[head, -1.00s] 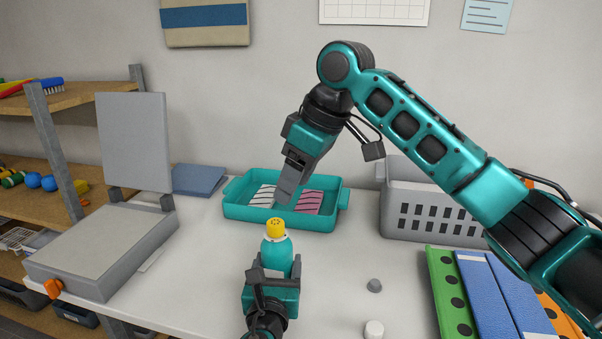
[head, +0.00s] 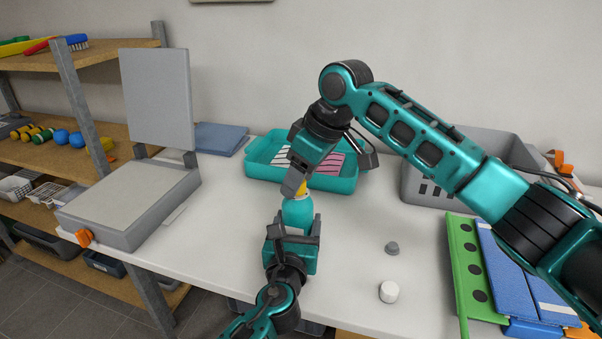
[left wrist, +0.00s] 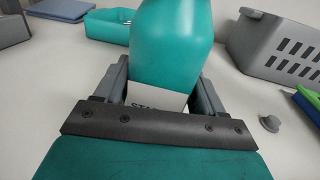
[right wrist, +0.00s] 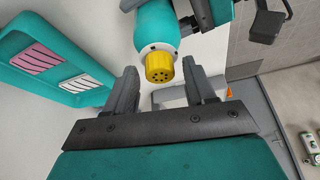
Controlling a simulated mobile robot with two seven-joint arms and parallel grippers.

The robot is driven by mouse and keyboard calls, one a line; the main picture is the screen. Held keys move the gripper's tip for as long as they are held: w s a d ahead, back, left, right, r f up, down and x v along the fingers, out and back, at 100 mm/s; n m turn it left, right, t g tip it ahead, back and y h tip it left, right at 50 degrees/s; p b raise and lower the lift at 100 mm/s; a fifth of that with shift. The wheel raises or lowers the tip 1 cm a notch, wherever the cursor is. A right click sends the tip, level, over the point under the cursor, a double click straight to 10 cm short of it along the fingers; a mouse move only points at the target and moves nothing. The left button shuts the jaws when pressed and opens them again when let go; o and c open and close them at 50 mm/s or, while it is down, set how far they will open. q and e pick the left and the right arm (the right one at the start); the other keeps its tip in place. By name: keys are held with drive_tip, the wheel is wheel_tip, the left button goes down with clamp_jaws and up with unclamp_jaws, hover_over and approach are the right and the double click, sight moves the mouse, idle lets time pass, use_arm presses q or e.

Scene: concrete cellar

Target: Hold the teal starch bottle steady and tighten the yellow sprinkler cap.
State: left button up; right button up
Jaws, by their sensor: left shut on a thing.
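The teal starch bottle (head: 297,214) stands upright at the front of the white table, and my left gripper (head: 292,240) is shut around its lower body. In the left wrist view the bottle (left wrist: 172,45) sits between the fingers, with part of a white label showing. The yellow sprinkler cap (right wrist: 159,67) is on the bottle's top. My right gripper (right wrist: 164,88) is open, its fingers on either side of the cap's end with gaps between. In the head view the right gripper partly hides the cap (head: 301,188).
A teal tray (head: 262,173) with striped cards stands behind the bottle. A grey basket (head: 425,190) is at right, with blue and green folders (head: 505,270) in front. A grey knob (head: 392,248) and white cap (head: 389,292) lie right. A grey press-like device (head: 130,200) stands left.

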clamp_jaws()
drive_tip(key=m+t, duration=0.1)
drive_tip(key=m, duration=0.3)
drive_tip(key=shift+s+a+h, duration=0.1)
drive_tip(key=shift+h, duration=0.3)
drive_tip(key=shift+m+t+h, duration=0.3)
drive_tip(key=shift+m+t, duration=0.1)
drive_tip(key=shift+m, duration=0.5)
drive_tip(key=shift+r, duration=0.1)
drive_tip(key=m+h, duration=0.1)
drive_tip(key=m, duration=0.2)
drive_tip(key=shift+a, duration=0.15)
use_arm(q)
drive_tip(key=shift+f, duration=0.1)
use_arm(e)
drive_tip(key=m+h, duration=0.1)
drive_tip(key=m, duration=0.1)
drive_tip(key=shift+m+t, duration=0.3)
drive_tip(key=shift+m, duration=0.1)
